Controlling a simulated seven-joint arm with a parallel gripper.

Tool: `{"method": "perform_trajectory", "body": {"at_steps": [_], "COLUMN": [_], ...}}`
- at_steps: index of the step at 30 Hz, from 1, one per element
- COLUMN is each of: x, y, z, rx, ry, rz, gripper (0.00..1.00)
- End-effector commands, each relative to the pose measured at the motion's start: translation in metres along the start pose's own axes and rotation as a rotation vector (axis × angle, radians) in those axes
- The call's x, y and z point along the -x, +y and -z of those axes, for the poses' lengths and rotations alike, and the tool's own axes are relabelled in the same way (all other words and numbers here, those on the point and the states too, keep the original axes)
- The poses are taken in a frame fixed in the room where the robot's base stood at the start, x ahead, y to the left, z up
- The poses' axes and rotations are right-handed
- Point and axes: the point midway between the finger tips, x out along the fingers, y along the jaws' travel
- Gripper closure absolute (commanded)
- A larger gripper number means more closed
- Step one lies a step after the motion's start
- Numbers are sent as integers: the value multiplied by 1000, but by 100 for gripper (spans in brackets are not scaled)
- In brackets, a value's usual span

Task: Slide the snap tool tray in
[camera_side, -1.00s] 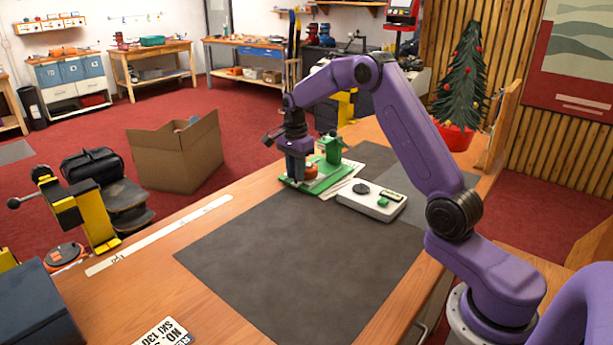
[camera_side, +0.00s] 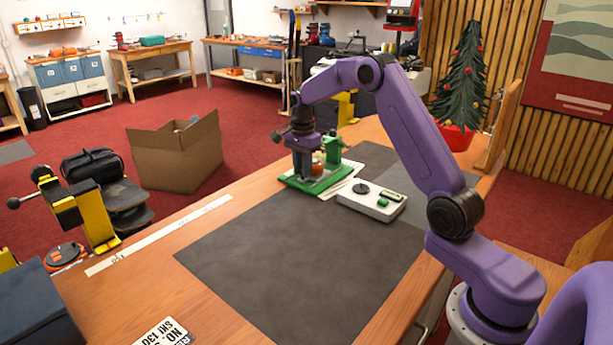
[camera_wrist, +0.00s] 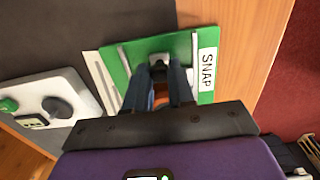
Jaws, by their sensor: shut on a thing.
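A green board with a white SNAP label (camera_wrist: 207,68) and pale rails fills the middle of the wrist view. In the side view the green base (camera_side: 289,181) lies flat at the bench's far edge, with a green upright (camera_side: 333,150) at its right. My gripper (camera_wrist: 160,72) points down over the board, its blue fingers shut on a small dark piece, apparently the grip of the snap tool tray (camera_wrist: 159,62). An orange part (camera_wrist: 161,91) shows between the fingers. In the side view my gripper (camera_side: 303,176) hides much of the tray and part of the orange part.
A white device (camera_side: 371,201) with a dark knob and green button sits just right of the base. Pale sheets (camera_wrist: 97,80) lie by the board. A dark mat (camera_side: 300,265) covers the clear front bench. The bench edge (camera_wrist: 262,75) is close beyond the label.

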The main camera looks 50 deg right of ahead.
Motion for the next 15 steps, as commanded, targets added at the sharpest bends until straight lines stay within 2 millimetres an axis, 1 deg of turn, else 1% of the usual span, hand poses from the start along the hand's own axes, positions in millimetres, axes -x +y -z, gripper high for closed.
{"method": "perform_trajectory", "body": {"at_steps": [15], "x": [0], "y": [0], "z": [22], "rx": [-2], "ry": [1], "rz": [2], "gripper": [92]}}
